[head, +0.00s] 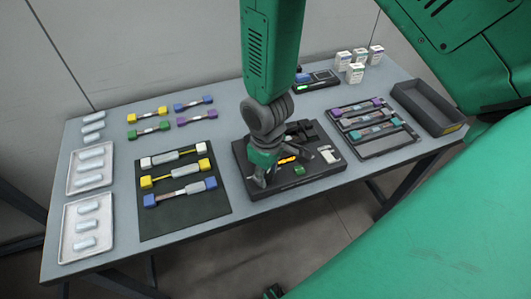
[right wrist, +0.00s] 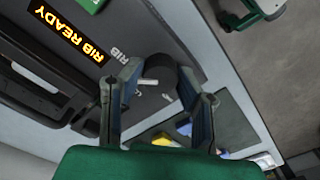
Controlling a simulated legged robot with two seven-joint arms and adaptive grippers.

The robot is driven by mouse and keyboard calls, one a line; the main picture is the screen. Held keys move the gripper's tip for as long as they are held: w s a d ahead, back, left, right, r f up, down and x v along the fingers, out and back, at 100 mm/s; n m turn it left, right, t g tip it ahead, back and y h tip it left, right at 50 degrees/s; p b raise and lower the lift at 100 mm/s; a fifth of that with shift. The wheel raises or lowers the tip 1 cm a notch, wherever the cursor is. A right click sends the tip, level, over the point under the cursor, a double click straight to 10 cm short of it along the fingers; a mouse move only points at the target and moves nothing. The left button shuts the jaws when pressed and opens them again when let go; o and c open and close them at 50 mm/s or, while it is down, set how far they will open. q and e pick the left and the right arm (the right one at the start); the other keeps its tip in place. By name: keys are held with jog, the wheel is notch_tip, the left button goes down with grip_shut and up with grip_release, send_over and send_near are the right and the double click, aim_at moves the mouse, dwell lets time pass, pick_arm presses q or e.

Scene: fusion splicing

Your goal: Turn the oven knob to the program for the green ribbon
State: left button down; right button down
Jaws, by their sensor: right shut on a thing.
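The fusion splicer, called the oven here (head: 318,178), is a dark box at the middle of the table. Its orange display (right wrist: 66,33) reads "RIB READY" in the right wrist view. My right gripper (head: 262,178) is lowered over its left part, and its fingers (right wrist: 160,76) are shut around the dark round knob (right wrist: 163,70). A white mark shows beside the knob; which program it points to is unclear. The green-ended ribbon (head: 148,131) lies at the table's back left. A small dark and green shape at the head view's bottom edge may be my left gripper.
A dark mat (head: 217,208) with several ribbon pieces lies left of the splicer. White trays (head: 70,190) stand at the far left. A rack (head: 372,153), an empty dark bin (head: 425,112) and small white boxes (head: 356,72) are at the right.

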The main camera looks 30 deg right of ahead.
aim_at(266, 173)
jog(key=shift+w+m+p, duration=0.1)
jog(key=shift+m+p, duration=0.4)
jog(key=shift+m, duration=0.6)
jog(key=c, duration=1.2)
grip_release()
notch_tip(266, 173, up, 12)
